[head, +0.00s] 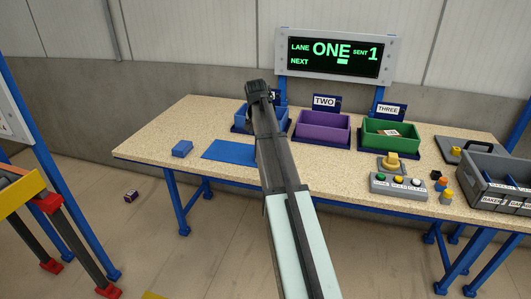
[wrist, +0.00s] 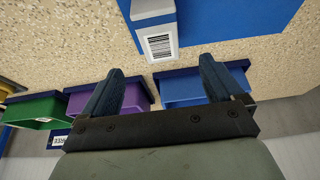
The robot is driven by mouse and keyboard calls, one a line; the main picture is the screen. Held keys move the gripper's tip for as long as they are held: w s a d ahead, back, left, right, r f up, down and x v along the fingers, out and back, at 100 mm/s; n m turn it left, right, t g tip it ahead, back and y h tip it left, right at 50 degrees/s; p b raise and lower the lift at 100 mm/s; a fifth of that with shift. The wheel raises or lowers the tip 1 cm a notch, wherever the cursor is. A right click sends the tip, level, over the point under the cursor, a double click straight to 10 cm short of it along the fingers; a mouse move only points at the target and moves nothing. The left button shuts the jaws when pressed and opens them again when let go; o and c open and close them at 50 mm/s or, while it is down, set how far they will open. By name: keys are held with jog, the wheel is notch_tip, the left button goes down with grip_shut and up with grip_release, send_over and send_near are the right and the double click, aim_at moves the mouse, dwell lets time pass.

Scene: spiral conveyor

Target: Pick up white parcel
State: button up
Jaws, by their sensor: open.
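The white parcel (wrist: 151,9) shows at the top of the wrist view, cut off by the picture edge. A barcode label (wrist: 160,45) is on its near face. It rests on the blue mat (wrist: 240,22), at or near the mat's edge. My gripper (wrist: 160,66) is open and empty, with the parcel beyond the fingertips and apart from them. In the head view the blue mat (head: 228,150) is partly covered by my arm, and I cannot see the parcel. My fingers do not show clearly there.
Blue (head: 245,119), purple (head: 322,127) and green (head: 392,134) bins stand along the table's back. A button panel (head: 398,187) and grey tote (head: 492,181) are at right. The display (head: 335,53) reads lane ONE.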

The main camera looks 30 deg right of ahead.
jog(key=x, duration=0.6)
jog(key=shift+f, duration=0.25)
jog(key=shift+a+x, duration=0.1)
jog(key=shift+x, duration=1.2)
jog(key=shift+a+x, duration=0.15)
jog(key=shift+x, duration=1.15)
jog(key=shift+s+f, duration=0.15)
jog(key=shift+f, duration=0.2)
jog(key=c, duration=1.1)
